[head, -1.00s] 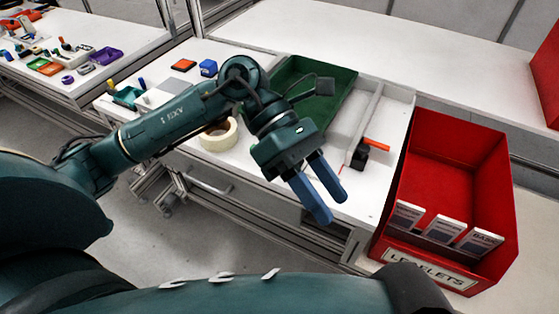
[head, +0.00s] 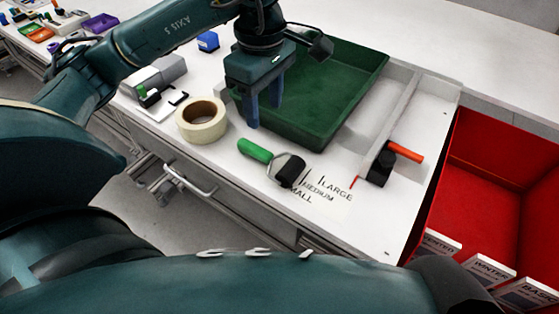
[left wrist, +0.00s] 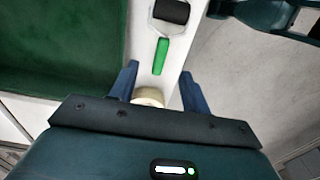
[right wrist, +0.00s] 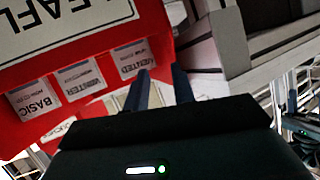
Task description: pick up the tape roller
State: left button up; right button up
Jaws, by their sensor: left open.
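The tape roller lies on the white bench top, with its green handle (head: 254,150) to the left and its black roller head (head: 290,171) to the right. My left gripper (head: 263,113) is open and empty, pointing down above the bench behind the handle, beside the green tray. In the left wrist view the green handle (left wrist: 160,56) shows ahead between the open fingers (left wrist: 160,70), with the black head (left wrist: 171,11) beyond. My right gripper (right wrist: 160,72) is away in front of the red leaflet box, its fingers apart with nothing between them.
A cream tape roll (head: 202,120) stands left of the tape roller. The green tray (head: 365,85) lies behind. A black tool with an orange handle (head: 405,152) is at right, near the red leaflet box (head: 480,200). Printed size labels mark the bench front.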

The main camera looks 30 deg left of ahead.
pick_arm(q)
send_over(267, 154)
jog(key=f, duration=0.6)
jog(key=shift+w+a+f+b, duration=0.1)
jog(key=shift+a+f+b, duration=0.1)
jog(key=shift+f+b, duration=0.15)
jog(key=shift+d+f, duration=0.2)
jog(key=shift+f, duration=2.6)
grip_shut()
